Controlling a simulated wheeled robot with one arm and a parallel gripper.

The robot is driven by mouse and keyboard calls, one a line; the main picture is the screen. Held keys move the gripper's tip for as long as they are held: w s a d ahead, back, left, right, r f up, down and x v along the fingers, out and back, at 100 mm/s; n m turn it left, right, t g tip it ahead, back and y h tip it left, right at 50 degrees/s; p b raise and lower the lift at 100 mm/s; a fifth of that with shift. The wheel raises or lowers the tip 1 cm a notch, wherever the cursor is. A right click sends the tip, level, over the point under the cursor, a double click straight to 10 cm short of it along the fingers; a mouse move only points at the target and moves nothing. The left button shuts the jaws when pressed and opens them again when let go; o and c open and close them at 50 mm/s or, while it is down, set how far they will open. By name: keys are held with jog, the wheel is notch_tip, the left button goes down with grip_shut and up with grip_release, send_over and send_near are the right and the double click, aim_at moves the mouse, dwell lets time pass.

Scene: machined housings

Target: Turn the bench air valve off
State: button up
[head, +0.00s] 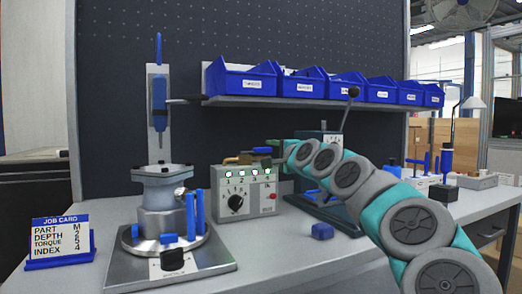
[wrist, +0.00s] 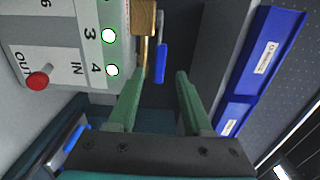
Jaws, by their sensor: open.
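The bench air valve shows in the wrist view as a brass body (wrist: 145,18) with a blue lever (wrist: 161,62), beside the grey control box. My gripper (wrist: 160,74) is open, with its two green fingers pointing toward the valve. The blue lever lies in the gap between the fingertips, nearer the left finger; I cannot tell whether either touches it. In the head view the blue lever (head: 262,150) is small, above the box's right end, and my gripper (head: 270,160) is partly hidden there.
The control box (head: 244,190) has a dial, lit lamps and a red knob (wrist: 38,80). A fixture (head: 165,215) stands to its left and a job card (head: 60,241) at far left. Blue bins (head: 243,79) line the shelf above. A blue block (head: 321,231) lies on the bench.

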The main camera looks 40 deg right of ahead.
aim_at(265, 150)
jog(key=x, duration=0.4)
jog(key=shift+w+d+p, duration=0.1)
jog(key=shift+w+p, duration=0.2)
jog(key=shift+p, duration=0.05)
jog(key=shift+w+d, duration=0.15)
jog(key=shift+w, duration=0.5)
grip_shut()
jog(key=shift+f, duration=0.1)
dwell(0.6)
